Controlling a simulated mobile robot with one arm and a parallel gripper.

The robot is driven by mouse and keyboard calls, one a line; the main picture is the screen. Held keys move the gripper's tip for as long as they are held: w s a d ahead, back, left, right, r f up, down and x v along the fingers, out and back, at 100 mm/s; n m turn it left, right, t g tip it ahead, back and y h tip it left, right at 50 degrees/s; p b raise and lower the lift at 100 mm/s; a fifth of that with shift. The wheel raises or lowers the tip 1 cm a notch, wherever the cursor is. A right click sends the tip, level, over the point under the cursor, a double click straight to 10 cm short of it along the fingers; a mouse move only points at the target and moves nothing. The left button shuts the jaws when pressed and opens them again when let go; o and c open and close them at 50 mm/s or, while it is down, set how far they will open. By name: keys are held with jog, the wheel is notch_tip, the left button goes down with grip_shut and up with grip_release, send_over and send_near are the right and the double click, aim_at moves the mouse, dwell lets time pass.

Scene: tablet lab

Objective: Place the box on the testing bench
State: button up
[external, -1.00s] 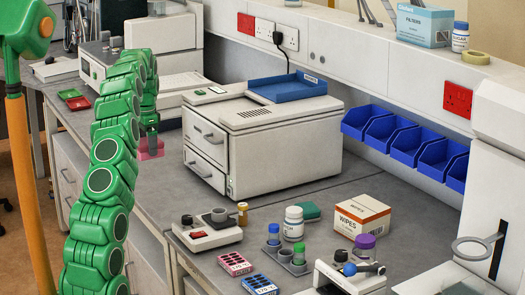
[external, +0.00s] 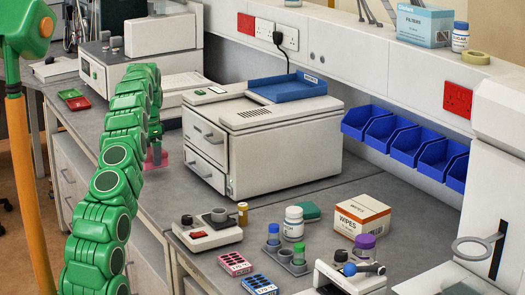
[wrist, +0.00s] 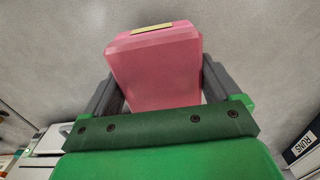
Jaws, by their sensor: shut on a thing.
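A pink box (wrist: 155,70) with a yellow strip on one end fills the space between the two dark fingers of my gripper (wrist: 158,84) in the wrist view. My gripper is shut on it. In the external view the pink box (external: 156,160) shows only in part behind my green arm, over the grey bench (external: 165,200), left of the large white machine. I cannot tell whether the box touches the bench. The fingers are mostly hidden in the external view.
The large white two-drawer machine (external: 262,145) stands right of my arm. Red and green trays (external: 75,99) lie at the back left. Bottles (external: 293,222), a wipes box (external: 362,217) and small instruments crowd the front right. Bare bench lies in front of the machine.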

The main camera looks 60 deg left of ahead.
jog(key=shift+w+a+f, duration=0.1)
jog(key=shift+a+f, duration=0.05)
jog(key=shift+f, duration=1.55)
jog(key=shift+f, duration=0.1)
jog(key=o, duration=0.8)
jog(key=shift+r, duration=6.1)
